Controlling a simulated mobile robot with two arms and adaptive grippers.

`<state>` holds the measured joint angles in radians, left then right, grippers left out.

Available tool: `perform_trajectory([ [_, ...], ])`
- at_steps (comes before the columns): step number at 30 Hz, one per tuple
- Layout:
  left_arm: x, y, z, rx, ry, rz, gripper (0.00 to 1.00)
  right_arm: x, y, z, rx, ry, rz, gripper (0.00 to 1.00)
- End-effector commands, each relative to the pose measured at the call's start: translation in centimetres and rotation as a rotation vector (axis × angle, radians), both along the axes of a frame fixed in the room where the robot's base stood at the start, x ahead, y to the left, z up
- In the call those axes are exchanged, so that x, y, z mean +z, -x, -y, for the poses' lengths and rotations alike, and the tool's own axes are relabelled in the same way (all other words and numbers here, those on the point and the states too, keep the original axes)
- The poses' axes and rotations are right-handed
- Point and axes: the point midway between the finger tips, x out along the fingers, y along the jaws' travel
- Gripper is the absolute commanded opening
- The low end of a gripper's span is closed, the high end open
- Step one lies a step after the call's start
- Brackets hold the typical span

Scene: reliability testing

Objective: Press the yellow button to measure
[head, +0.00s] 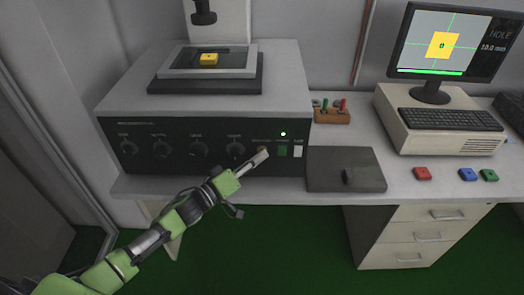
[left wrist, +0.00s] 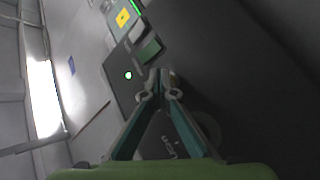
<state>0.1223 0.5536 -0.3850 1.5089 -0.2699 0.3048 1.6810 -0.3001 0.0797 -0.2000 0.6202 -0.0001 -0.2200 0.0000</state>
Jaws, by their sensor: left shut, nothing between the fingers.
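The measuring machine (head: 205,118) stands on the bench with a dark front panel of knobs and buttons. The small yellow button (head: 263,149) is mostly hidden behind the fingertips of my left gripper (head: 261,158). That gripper is shut and empty, its tips at the panel by the button; I cannot tell if they touch. In the left wrist view the closed fingertips (left wrist: 160,86) are beside a yellowish-brown spot (left wrist: 173,79), likely the button. A yellow block (head: 209,59) with a hole lies on the machine's stage. The monitor (head: 452,42) shows a yellow square and "HOLE 10.0 mm".
A green button (head: 282,151) and a white button (head: 298,151) sit right of the tips, below a lit green lamp (head: 283,134).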

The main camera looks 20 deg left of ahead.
Motion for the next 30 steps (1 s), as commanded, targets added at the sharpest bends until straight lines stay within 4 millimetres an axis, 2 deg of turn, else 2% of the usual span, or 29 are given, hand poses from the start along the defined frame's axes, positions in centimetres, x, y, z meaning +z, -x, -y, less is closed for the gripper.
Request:
perform_trajectory([
  [9,0.1,1.4,0.3,0.001,0.000,-0.001,0.00,1.2,0.0,0.0,0.000,0.000,0.000,0.51],
  [20,0.1,1.7,0.5,0.000,0.001,0.000,0.00,1.3,0.0,0.0,0.000,0.000,0.000,0.51],
  [30,0.3,4.8,1.4,0.000,0.002,-0.002,0.00,3.3,0.0,0.0,0.000,0.000,0.000,0.51],
])
